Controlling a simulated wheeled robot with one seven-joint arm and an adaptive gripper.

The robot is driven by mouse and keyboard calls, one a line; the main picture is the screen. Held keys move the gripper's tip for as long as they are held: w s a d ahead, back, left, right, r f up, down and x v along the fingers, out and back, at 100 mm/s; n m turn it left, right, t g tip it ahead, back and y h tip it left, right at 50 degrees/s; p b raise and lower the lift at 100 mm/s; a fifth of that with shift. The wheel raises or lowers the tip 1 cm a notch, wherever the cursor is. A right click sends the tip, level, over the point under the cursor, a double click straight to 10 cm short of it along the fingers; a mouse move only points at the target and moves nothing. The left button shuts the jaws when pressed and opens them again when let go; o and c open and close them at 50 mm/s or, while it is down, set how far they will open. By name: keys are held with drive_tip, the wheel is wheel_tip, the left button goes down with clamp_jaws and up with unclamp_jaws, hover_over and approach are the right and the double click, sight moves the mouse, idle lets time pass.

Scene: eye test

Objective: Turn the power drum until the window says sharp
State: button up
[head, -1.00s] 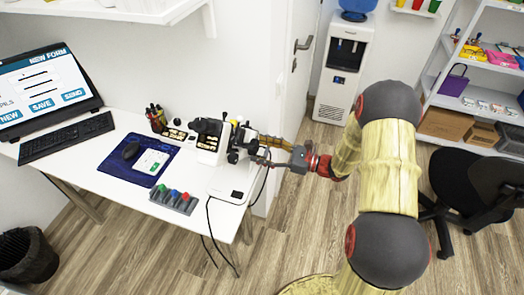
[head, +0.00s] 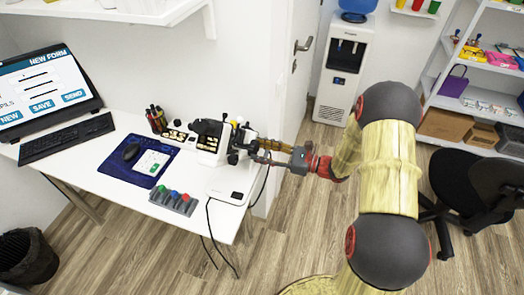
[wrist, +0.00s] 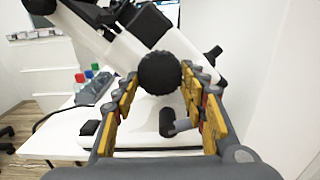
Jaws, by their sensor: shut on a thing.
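The power drum (wrist: 159,73) is a black ribbed knob on the side of a white and black lens instrument (head: 207,141). My gripper (wrist: 162,78) has its yellow-padded fingers on both sides of the drum and is shut on it. In the head view my gripper (head: 256,150) reaches in from the right at the instrument, and the drum is hard to make out there. I cannot see a readable window with the word sharp in either view.
A rack with red, green and blue-topped pieces (head: 174,200) stands near the desk's (head: 120,206) front edge. A mouse pad (head: 122,172), keyboard (head: 66,137) and monitor (head: 45,90) are to the left. A cable (head: 208,228) hangs off the desk. A door (head: 297,60) is behind.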

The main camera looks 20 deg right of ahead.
drive_tip(key=shift+r+m+p, duration=0.1)
drive_tip(key=shift+m+p, duration=0.2)
drive_tip(key=shift+p, duration=0.35)
drive_tip(key=m+p, duration=0.1)
drive_tip(key=p, duration=0.1)
drive_tip(key=m+p, duration=0.1)
drive_tip(key=p, duration=0.1)
drive_tip(key=shift+r+m+p, duration=0.2)
drive_tip(key=shift+m+p, duration=0.1)
drive_tip(key=shift+p, duration=0.05)
drive_tip(key=m+p, duration=0.4)
drive_tip(key=p, duration=0.2)
drive_tip(key=shift+s+m, duration=0.1)
drive_tip(key=shift+m, duration=0.2)
drive_tip(key=m+p, duration=0.6)
drive_tip(key=m, duration=0.2)
drive_tip(key=shift+f+m+p, duration=0.15)
drive_tip(key=shift+m+p, duration=0.15)
drive_tip(key=o, duration=1.1)
drive_tip(key=shift+o, duration=0.4)
